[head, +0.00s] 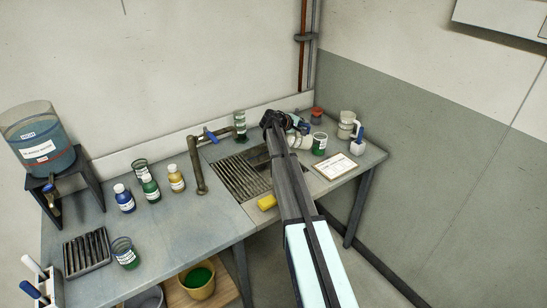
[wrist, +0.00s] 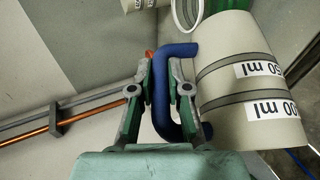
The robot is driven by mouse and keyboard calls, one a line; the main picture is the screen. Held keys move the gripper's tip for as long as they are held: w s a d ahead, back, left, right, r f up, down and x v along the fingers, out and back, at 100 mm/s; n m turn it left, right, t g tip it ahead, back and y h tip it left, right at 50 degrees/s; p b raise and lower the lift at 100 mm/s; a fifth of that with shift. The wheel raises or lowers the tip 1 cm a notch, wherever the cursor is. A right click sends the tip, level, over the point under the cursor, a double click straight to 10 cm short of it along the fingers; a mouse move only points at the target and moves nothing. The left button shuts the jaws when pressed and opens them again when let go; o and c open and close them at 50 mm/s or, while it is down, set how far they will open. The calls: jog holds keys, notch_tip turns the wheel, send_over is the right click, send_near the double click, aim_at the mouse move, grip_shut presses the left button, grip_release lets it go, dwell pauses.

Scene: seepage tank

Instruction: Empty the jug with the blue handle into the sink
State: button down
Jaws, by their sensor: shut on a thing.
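The jug (wrist: 235,85) fills the right of the wrist view, pale beige with grey bands and white millilitre labels. Its blue handle (wrist: 160,105) lies between the fingers of my gripper (wrist: 165,80), which is shut on it. In the head view my gripper (head: 277,122) is over the back of the bench, right of the sink's grated drainer (head: 240,178).
A brown tap (head: 199,168) stands at the sink's left. A yellow sponge (head: 267,203) lies at its front. A green cylinder (head: 240,122) stands behind.

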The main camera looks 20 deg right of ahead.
jog(key=shift+d+r+p, duration=0.3)
jog(key=shift+r+p, duration=0.15)
jog(key=shift+r, duration=0.4)
jog(key=shift+d+f+m+y+p, duration=0.1)
jog(key=shift+d+m+y+p, duration=0.2)
jog(key=shift+d+y+p, duration=0.6)
jog(key=y+p, duration=0.1)
jog(key=r+y+p, duration=0.1)
jog(key=shift+s+d+r+m+p, duration=0.1)
jog(key=shift+s+d+m+p, duration=0.05)
jog(key=shift+d+m+p, duration=0.15)
jog(key=shift+d+f+y, duration=0.45)
jog(key=shift+f+y, duration=0.1)
jog(key=shift+y, duration=0.25)
jog(key=d+r+m+y, duration=0.1)
jog(key=d+r+y, duration=0.3)
jog(key=y, duration=0.3)
jog(key=shift+s+d+r+m, duration=0.35)
jog(key=shift+d+m, duration=0.05)
jog(key=shift+d, duration=0.3)
